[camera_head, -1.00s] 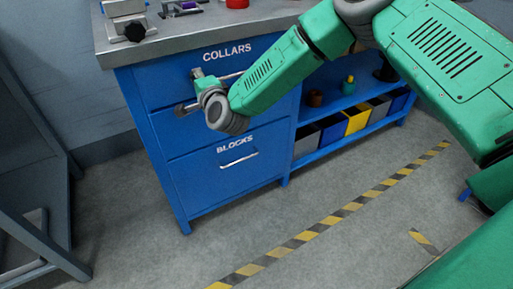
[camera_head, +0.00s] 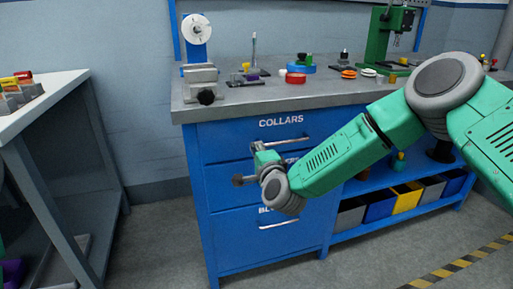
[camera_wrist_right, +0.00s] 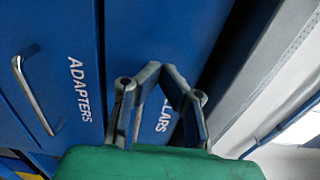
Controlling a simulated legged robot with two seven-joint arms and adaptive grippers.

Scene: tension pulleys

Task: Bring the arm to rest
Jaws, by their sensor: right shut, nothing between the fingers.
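My right arm (camera_head: 345,157) is green with grey joints and comes in from the right in the head view. It reaches across the front of the blue drawer cabinet. My right gripper (camera_head: 250,164) is at its end, in front of the drawers below the COLLARS label (camera_head: 281,121). In the right wrist view the two fingers of the gripper (camera_wrist_right: 162,72) meet at their tips, with nothing between them. They partly cover the COLLARS label, and the ADAPTERS label (camera_wrist_right: 80,90) is to their left. Whether the gripper touches the cabinet is unclear. My left gripper is not seen.
The grey worktop (camera_head: 240,100) carries a vise (camera_head: 201,84), a white reel (camera_head: 196,28), red and blue rings and a green press (camera_head: 388,40). Coloured bins (camera_head: 405,197) stand on the lower shelf. A white-topped table (camera_head: 40,98) is at the left. Open floor lies between them.

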